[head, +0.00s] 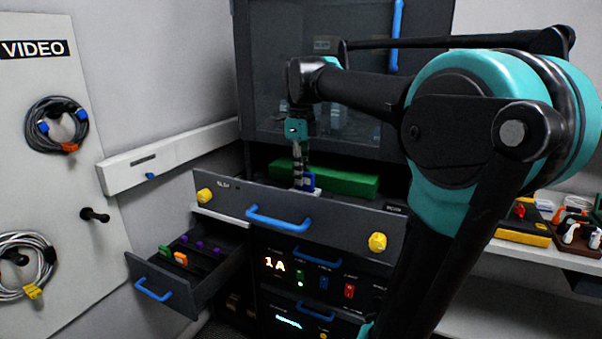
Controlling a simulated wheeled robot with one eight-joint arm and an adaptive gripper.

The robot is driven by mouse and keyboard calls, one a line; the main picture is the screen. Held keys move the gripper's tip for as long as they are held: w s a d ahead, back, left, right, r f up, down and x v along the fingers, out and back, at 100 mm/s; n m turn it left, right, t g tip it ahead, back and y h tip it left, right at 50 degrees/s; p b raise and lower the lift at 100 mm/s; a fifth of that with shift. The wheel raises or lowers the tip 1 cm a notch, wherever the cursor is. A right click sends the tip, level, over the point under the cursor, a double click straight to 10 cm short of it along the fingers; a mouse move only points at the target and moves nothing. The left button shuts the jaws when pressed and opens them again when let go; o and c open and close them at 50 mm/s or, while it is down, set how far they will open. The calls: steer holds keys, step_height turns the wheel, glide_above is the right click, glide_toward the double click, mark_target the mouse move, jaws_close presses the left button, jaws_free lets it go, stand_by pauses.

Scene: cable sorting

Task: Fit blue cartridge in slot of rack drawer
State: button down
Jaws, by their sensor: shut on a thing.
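My gripper (299,180) points down behind the front panel of the rack drawer (340,221), which has a blue handle and yellow knobs. It is shut on the blue cartridge (309,180), which shows as a small blue patch beside the fingers. A white piece shows just below the cartridge, partly behind the panel's top edge. The slot is hidden by the panel, so I cannot tell whether the cartridge is in it or above it.
A long green block (345,182) lies behind my gripper. A lower side drawer (150,268) stands open at left with green, orange and purple pieces. Coiled cables (57,125) hang on the white VIDEO panel. A shelf at right holds a yellow-and-black box (522,228) and trays of connectors.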

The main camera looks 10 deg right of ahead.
steer(key=shift+f, duration=0.4)
stand_by(0.5)
steer(key=c, duration=1.4)
jaws_free()
steer(key=shift+o, duration=0.3)
steer(key=o, duration=0.4)
steer(key=shift+r, duration=0.15)
steer(key=shift+r, duration=3.4)
